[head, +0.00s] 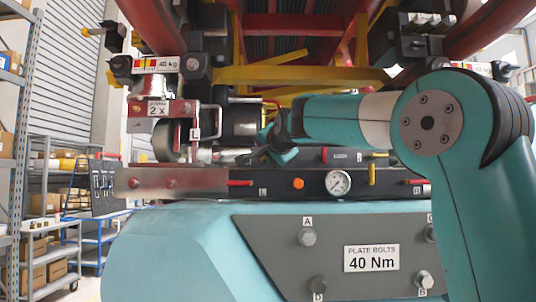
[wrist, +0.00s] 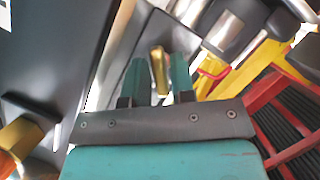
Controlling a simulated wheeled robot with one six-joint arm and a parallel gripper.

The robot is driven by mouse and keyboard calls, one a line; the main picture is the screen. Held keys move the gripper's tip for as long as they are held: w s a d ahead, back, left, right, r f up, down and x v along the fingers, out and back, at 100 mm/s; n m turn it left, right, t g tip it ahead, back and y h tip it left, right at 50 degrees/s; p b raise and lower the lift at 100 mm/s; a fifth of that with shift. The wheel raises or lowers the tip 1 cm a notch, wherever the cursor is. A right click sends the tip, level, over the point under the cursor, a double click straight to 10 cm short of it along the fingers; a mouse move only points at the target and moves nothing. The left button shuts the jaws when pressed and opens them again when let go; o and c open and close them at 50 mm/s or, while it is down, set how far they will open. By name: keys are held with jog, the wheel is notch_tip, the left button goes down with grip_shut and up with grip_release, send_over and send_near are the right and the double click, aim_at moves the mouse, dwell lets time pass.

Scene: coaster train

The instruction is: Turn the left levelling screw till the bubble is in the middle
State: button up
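My gripper (head: 266,152) reaches in under the train at the middle of the head view, above the dark beam with the gauge. In the wrist view its two teal fingers (wrist: 159,60) stand apart. A narrow brass-coloured piece (wrist: 158,72) shows upright between them, with a thin gap on each side. I cannot tell whether it is the left levelling screw, or how deep it lies between the fingers. No bubble can be made out in either view.
A round gauge (head: 338,183), an orange button (head: 298,183) and a yellow lever (head: 372,175) sit on the beam. Yellow bars (head: 300,76) and red frame parts lie close above. Shelves (head: 50,180) stand far left.

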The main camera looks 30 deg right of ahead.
grip_shut()
jog(key=shift+r+n+p, duration=0.1)
jog(key=shift+n+p, duration=0.2)
jog(key=shift+a+r+n+g+h+p, duration=0.1)
jog(key=shift+n+g+h+p, duration=0.35)
jog(key=shift+n+p, duration=0.25)
jog(key=n+g+h+p, duration=0.1)
jog(key=n+p, duration=0.1)
jog(key=shift+n+g+p, duration=0.25)
jog(key=shift+n+p, duration=0.05)
jog(key=n+h+p, duration=0.1)
jog(key=p, duration=0.1)
jog(key=n+g+h+p, duration=0.1)
jog(key=n+p, duration=0.1)
jog(key=shift+w+a+r+n, duration=0.1)
jog(key=shift+n, duration=0.2)
jog(key=shift+f+n+g+h+p, duration=0.2)
jog(key=shift+n+g+h+p, duration=0.6)
jog(key=shift+n+p, duration=0.55)
jog(key=shift+h, duration=0.25)
